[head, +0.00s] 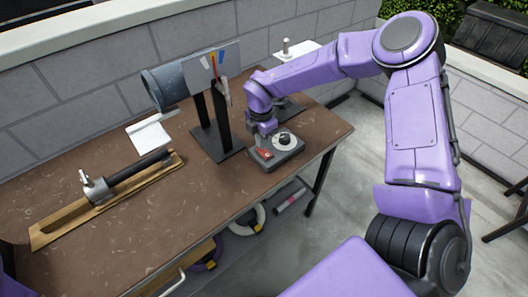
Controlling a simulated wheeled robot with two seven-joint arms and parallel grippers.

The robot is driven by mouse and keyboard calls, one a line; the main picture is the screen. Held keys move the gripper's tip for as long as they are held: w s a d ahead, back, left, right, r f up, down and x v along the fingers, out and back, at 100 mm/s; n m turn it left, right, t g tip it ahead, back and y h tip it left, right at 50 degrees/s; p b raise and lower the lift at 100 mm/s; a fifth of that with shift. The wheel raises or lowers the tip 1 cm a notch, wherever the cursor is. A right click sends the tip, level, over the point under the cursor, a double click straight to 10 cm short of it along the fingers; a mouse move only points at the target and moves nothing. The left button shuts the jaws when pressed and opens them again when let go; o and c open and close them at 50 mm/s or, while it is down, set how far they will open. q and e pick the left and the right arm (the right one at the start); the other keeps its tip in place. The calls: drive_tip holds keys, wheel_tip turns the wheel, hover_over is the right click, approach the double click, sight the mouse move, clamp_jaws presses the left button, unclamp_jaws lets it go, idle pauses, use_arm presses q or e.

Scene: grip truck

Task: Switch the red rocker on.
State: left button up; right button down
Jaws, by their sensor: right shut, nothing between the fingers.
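A grey control box (290,155) sits on the brown table near its right front edge. The red rocker (264,153) is on the left part of its top face, and a round dark knob with a pale ring (285,139) is to the right of it. My right gripper (267,137) points down over the back left of the box, shut and empty, close to the rocker. I cannot tell whether it touches the box or which way the rocker is tipped. My left gripper is out of view.
A black stand (222,125) holding a grey cylinder and panel rises just left of the box. A wooden board (60,222) with a dark tube lies at the left. The front middle of the table (190,215) is clear. A block wall stands behind.

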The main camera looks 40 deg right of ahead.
drive_tip(key=shift+f+b, duration=0.55)
drive_tip(key=shift+f, duration=0.15)
drive_tip(key=shift+r+p, duration=2.4)
drive_tip(key=shift+r, duration=1.25)
drive_tip(key=shift+f, duration=0.1)
